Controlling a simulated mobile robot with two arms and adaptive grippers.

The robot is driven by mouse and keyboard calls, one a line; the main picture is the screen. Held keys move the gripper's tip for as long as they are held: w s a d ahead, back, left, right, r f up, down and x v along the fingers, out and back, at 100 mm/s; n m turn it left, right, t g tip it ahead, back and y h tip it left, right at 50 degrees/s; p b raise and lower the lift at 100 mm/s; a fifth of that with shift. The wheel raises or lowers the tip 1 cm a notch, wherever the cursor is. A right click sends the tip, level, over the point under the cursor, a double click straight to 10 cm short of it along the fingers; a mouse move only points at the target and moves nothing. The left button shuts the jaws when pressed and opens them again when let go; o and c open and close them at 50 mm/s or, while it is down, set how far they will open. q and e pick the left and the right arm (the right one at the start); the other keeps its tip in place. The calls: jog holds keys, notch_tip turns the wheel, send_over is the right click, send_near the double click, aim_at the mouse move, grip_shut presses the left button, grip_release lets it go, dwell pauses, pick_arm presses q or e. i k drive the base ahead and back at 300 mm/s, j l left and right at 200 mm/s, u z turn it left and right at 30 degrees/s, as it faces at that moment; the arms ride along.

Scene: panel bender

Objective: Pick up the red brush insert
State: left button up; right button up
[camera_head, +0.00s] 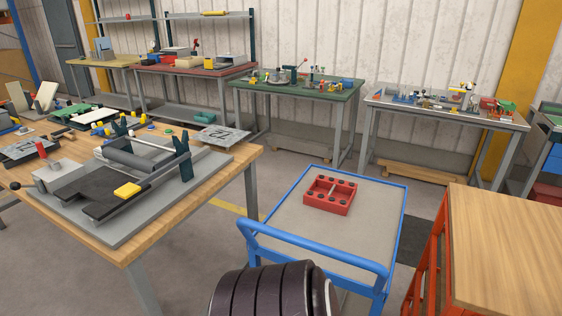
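A red piece (326,207) with dark round spots on top and a divider across its middle sits on the grey top of the blue cart (286,235). It is the clearest match for the red brush insert, but I cannot make out bristles. It lies flat near the middle of the cart top, with nothing touching it. Neither of my grippers is in view. A dark ribbed part of my own body shows at the bottom centre, in front of the cart.
A wooden bench (190,216) with a grey bending device (140,160) stands left of the cart. An orange-framed table (505,245) stands to the right. A green-topped table (300,90) and a light grey table (450,108) stand behind. The cart's blue handle (318,252) faces me.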

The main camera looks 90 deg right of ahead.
aim_at(333, 195)
jog(key=z, duration=3.15)
jog(key=i+j+u, duration=0.15)
jog(key=i+u, duration=0.15)
jog(key=i, duration=0.15)
jog(key=i+u, duration=0.35)
jog(key=i+l, duration=0.15)
jog(key=i, duration=0.1)
